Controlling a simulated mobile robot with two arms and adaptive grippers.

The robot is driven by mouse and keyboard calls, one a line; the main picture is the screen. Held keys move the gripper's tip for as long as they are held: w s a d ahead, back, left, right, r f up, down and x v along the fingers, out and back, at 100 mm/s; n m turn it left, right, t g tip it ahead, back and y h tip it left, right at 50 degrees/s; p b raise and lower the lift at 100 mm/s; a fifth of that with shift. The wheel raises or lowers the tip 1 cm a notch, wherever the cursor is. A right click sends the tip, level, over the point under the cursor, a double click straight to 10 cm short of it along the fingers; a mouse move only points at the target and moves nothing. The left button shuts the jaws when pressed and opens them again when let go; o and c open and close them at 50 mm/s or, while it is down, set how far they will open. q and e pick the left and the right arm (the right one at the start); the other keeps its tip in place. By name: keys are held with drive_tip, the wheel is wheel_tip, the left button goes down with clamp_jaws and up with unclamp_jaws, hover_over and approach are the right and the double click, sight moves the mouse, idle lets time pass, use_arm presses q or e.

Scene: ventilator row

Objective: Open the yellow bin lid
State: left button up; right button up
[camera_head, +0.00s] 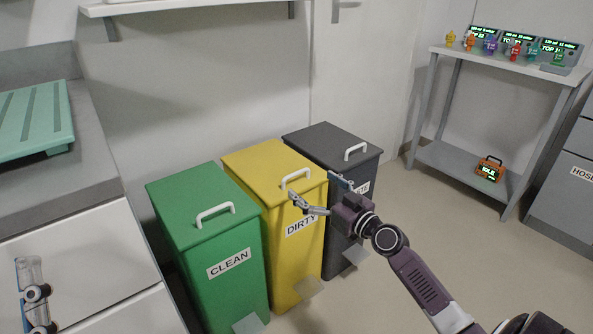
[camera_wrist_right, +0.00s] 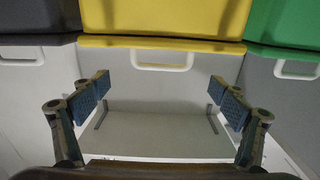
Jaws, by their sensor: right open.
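The yellow bin (camera_head: 282,250), labelled DIRTY, stands between a green bin and a dark grey bin. Its yellow lid (camera_head: 250,160) is closed and has a white handle (camera_head: 297,177) near its front edge. My right gripper (camera_head: 314,187) is open at the front of the lid, close to the handle. In the right wrist view, the handle (camera_wrist_right: 162,67) shows between and beyond the spread fingers (camera_wrist_right: 160,88), with no finger closed on it. Part of my left gripper (camera_head: 32,285) shows at the lower left edge; its jaws are unclear.
The green CLEAN bin (camera_head: 230,270) and dark grey bin (camera_head: 335,140) stand close on either side, lids closed. A counter (camera_head: 90,185) with a green slatted tray (camera_head: 35,125) is at left. A shelf table (camera_head: 500,60) with small devices stands back right. Floor at right is clear.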

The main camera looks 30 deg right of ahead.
sight(296, 173)
drive_tip(key=shift+w+a+r, duration=0.1)
drive_tip(key=shift+w+r, duration=0.05)
drive_tip(key=shift+w, duration=0.2)
drive_tip(key=w, duration=0.5)
drive_tip(key=shift+w+a, duration=0.15)
drive_tip(key=shift+a, duration=0.1)
drive_tip(key=shift+w, duration=0.5)
drive_tip(key=shift+c, duration=0.5)
drive_tip(key=c, duration=1.6)
